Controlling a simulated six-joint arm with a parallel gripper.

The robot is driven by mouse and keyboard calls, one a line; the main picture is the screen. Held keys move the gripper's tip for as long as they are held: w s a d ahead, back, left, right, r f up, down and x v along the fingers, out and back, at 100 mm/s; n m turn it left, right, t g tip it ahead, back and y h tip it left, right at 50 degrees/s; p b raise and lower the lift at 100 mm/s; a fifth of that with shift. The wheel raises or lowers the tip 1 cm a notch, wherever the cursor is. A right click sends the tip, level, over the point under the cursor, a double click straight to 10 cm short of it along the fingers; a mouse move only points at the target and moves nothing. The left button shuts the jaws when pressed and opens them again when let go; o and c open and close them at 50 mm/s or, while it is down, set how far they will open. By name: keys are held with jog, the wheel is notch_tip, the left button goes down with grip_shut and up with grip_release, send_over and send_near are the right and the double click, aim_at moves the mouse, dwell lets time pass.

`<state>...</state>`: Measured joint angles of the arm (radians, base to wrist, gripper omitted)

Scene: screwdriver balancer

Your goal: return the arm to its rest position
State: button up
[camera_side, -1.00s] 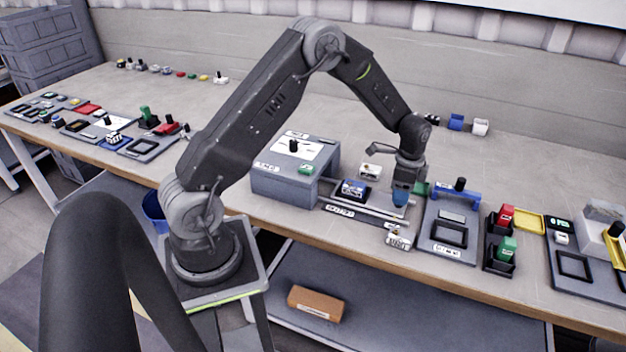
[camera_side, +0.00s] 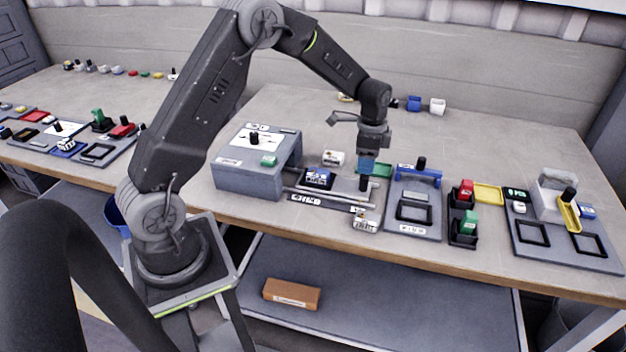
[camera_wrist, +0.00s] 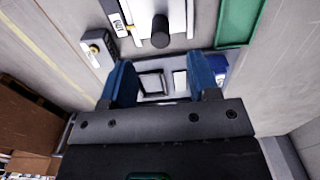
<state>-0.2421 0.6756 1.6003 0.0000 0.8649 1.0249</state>
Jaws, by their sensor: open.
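My arm stands bent over the bench, its elbow high at the top of the side view. My gripper (camera_side: 367,168) points down above the right end of a grey slide fixture (camera_side: 335,189). In the wrist view the two blue fingers of my gripper (camera_wrist: 158,88) stand apart with nothing between them. A black knob (camera_side: 363,183) stands just below the gripper in the side view. In the wrist view a black knob (camera_wrist: 160,32) shows ahead of the fingertips, apart from them. Whether the fingertips touch anything is hard to tell from the side.
A grey box fixture (camera_side: 248,183) stands left of the gripper. To the right are a panel with a blue bridge (camera_side: 418,174), red and green blocks in black holders (camera_side: 462,228), and another panel (camera_side: 560,243). A green tray (camera_side: 376,170) lies behind the gripper. The air above is free.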

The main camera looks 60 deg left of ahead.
jog(key=s+d+r+n+t, duration=0.1)
jog(key=s+d+r+n, duration=0.1)
jog(key=s+d+r, duration=0.35)
jog(key=s+d+r+n+t, duration=0.2)
jog(key=s+r, duration=0.4)
jog(key=r, duration=0.5)
jog(key=s+d+r+n+t, duration=0.1)
jog(key=s+d+n, duration=0.1)
jog(key=s, duration=0.6)
jog(key=s+d+r+n+t, duration=0.1)
jog(key=s+d+r+n, duration=0.1)
jog(key=s, duration=0.6)
jog(key=shift+s+d+r+n+t, duration=0.2)
jog(key=shift+n+t, duration=0.1)
jog(key=shift+n, duration=0.2)
